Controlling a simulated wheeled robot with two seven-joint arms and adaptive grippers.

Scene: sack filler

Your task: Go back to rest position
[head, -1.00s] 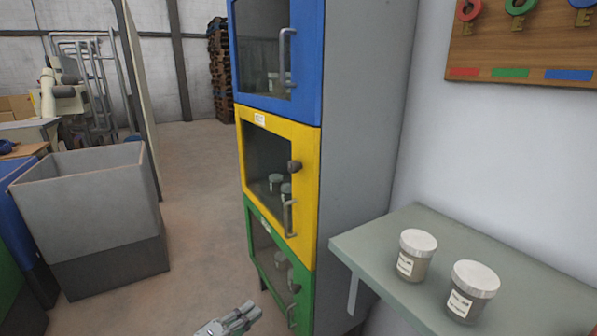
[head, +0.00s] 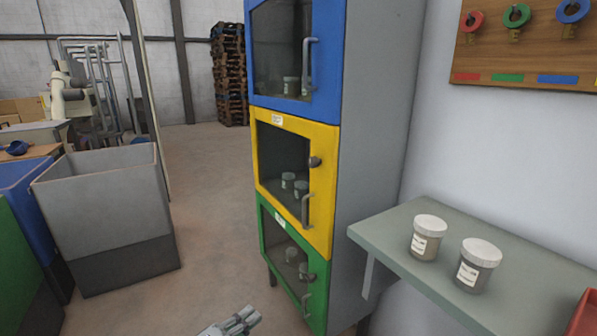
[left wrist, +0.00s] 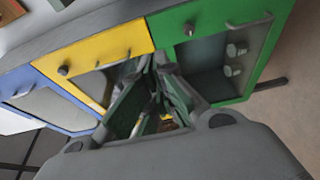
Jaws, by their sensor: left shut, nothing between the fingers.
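My left gripper (head: 243,318) shows at the bottom edge of the head view, low in front of the cabinet and apart from it. Its fingers (left wrist: 153,68) are together and empty in the left wrist view. A tall grey cabinet (head: 372,140) stands to its right, with a blue door (head: 286,104) on top, a yellow door (head: 325,225) in the middle and a green door (head: 318,301) at the bottom. All three doors look shut. Pale-lidded jars show through their glass. My right gripper is out of view.
A grey-green shelf (head: 392,234) at the right holds two white-lidded jars (head: 428,238) (head: 478,266). A key board (head: 530,45) hangs above. Grey (head: 100,205), blue (head: 22,180) and green (head: 18,270) bins stand at the left. Open floor lies between bins and cabinet.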

